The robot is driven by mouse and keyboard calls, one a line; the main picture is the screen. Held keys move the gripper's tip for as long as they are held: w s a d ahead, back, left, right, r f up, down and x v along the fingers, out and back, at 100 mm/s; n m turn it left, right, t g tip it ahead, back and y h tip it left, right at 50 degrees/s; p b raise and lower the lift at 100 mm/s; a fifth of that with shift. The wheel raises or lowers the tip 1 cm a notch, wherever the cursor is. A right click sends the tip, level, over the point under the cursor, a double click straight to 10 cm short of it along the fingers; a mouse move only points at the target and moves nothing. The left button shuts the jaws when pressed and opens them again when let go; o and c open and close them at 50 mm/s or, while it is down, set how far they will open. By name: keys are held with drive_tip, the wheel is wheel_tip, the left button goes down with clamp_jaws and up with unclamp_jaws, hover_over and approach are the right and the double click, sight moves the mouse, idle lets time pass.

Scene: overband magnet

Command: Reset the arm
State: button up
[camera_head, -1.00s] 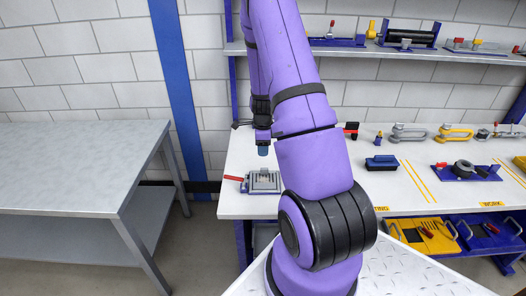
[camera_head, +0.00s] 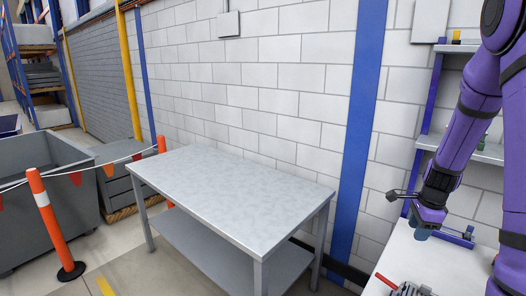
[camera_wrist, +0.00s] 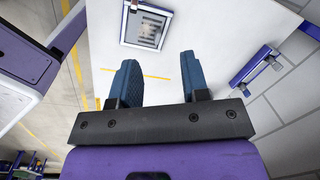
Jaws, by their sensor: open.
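My purple arm stands at the right edge of the head view, with my gripper (camera_head: 421,234) low over the left end of the white workbench. In the wrist view my gripper (camera_wrist: 157,76) is open, its two blue ribbed fingers well apart. Nothing is between them. The white bench top (camera_wrist: 180,50) lies beyond the fingertips, apart from them.
A grey fixture with a red handle (camera_head: 388,281) sits on the bench near my gripper. In the wrist view a blue-edged frame (camera_wrist: 147,25) lies ahead. A bare metal table (camera_head: 232,195) stands left. Orange barrier posts (camera_head: 50,220) stand beyond it.

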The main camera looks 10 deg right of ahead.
drive_tip(key=s+a+r+n+t, duration=0.1)
drive_tip(key=s+a+r+n, duration=0.2)
drive_tip(key=a+r+n, duration=0.35)
drive_tip(key=s+a+r+n+t, duration=0.15)
drive_tip(key=a+r+n, duration=0.25)
drive_tip(key=a+r, duration=0.5)
drive_tip(key=s+a+r+n, duration=0.4)
drive_tip(key=s+r+n, duration=0.1)
drive_tip(key=s, duration=0.3)
drive_tip(key=s+a+r+n+t, duration=0.1)
drive_tip(key=s+a+r+n, duration=0.3)
drive_tip(key=s+n, duration=0.3)
drive_tip(key=shift+s+r, duration=0.8)
drive_tip(key=shift+s, duration=0.2)
